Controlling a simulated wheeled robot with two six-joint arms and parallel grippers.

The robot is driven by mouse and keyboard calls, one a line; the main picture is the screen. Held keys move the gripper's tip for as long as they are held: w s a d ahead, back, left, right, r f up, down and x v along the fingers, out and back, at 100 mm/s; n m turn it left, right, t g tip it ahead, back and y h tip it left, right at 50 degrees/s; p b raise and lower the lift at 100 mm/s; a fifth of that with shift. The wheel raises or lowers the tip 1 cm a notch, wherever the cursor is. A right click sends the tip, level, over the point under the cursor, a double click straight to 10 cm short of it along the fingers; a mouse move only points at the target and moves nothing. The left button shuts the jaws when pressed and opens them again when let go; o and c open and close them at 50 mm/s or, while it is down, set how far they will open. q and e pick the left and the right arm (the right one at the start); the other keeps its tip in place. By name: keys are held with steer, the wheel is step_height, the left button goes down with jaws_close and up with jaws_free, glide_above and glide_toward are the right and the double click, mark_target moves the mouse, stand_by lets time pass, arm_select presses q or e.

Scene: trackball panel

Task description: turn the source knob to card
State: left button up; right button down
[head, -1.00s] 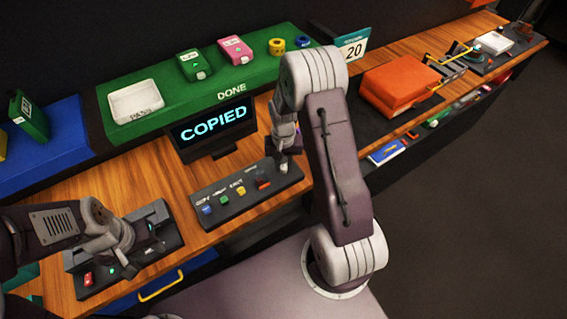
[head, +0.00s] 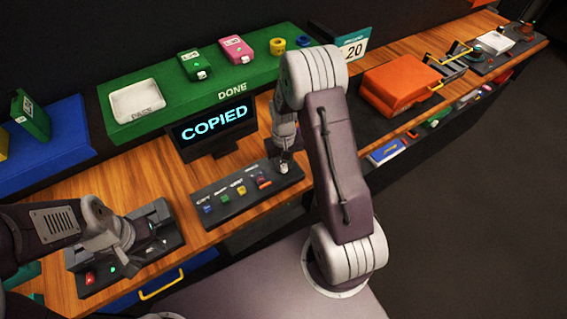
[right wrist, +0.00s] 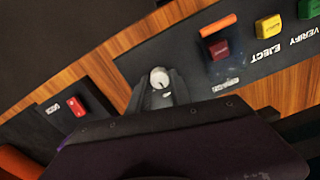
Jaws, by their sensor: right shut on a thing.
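The source knob is a small round knob with a pale top (right wrist: 159,78), on the dark button panel (head: 226,209). My right gripper (head: 285,161) is at the panel's right end. In the right wrist view its two dark fingers (right wrist: 160,88) are shut on the knob, one on each side. The knob's pointer and position labels are too small to read. My left gripper (head: 122,238) is over the dark console (head: 160,262) at the lower left; its fingers are unclear. The screen (head: 214,127) reads COPIED.
Blue, yellow and red buttons sit on the panel left of the knob. A green DONE shelf (head: 150,122) with a white tray (head: 137,102) and small cards stands behind. An orange box (head: 400,80) is to the right. Bare wood shows between panel and left console.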

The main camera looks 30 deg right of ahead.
mark_target(284, 166)
steer(key=c, duration=1.2)
jaws_free()
steer(key=shift+r, duration=0.1)
step_height(284, 166, up, 9)
steer(key=shift+r+b, duration=0.1)
steer(key=shift+b, duration=0.5)
steer(key=shift+s, duration=0.1)
steer(key=shift+n+t, duration=0.6)
steer(key=shift+n, duration=0.3)
steer(key=shift+s+a+f+b, duration=0.2)
steer(key=shift+s+a, duration=1.05)
steer(key=shift+s, duration=0.9)
steer(key=shift+s+a+f+b, duration=0.1)
steer(key=shift+s+a+b, duration=0.1)
steer(key=shift+s+a, duration=1.5)
steer(key=shift+s+a+f+b, duration=0.2)
steer(key=shift+s+a, duration=0.6)
steer(key=shift+s, duration=1.8)
